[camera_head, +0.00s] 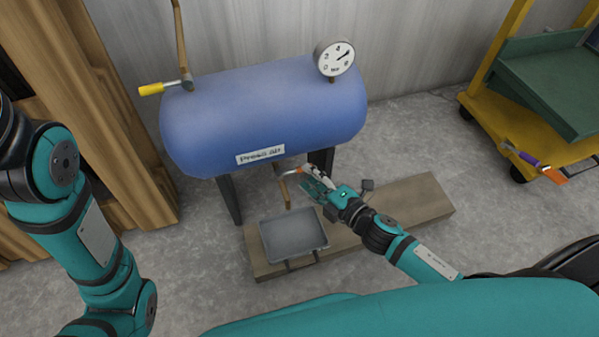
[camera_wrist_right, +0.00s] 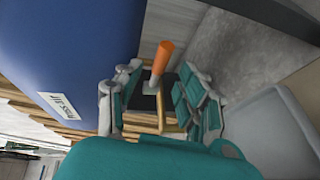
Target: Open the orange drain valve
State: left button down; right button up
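The blue press air tank (camera_head: 265,110) lies horizontally on dark legs, with a thin copper-coloured drain pipe (camera_head: 285,188) under it. The orange drain valve handle (camera_wrist_right: 162,60) shows clearly in the right wrist view, pointing up between the two fingers. My right gripper (camera_head: 308,182) is beneath the tank, beside the drain pipe. In the wrist view the right gripper (camera_wrist_right: 160,85) has its fingers apart, with a gap visible around the handle. In the head view the gripper hides most of the valve. My left gripper is out of the picture; only its arm shows at the left.
A grey tray (camera_head: 293,233) sits on a wooden plank (camera_head: 405,205) below the pipe. A yellow-handled valve (camera_head: 152,89) is on the tank's left, and a dial gauge (camera_head: 334,59) on its top right. A yellow cart (camera_head: 500,125) stands at right; wooden boards (camera_head: 110,130) stand at left.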

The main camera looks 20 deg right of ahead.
aim_at(299, 170)
jog(key=shift+b+x, duration=0.55)
jog(key=shift+x, duration=1.75)
grip_shut()
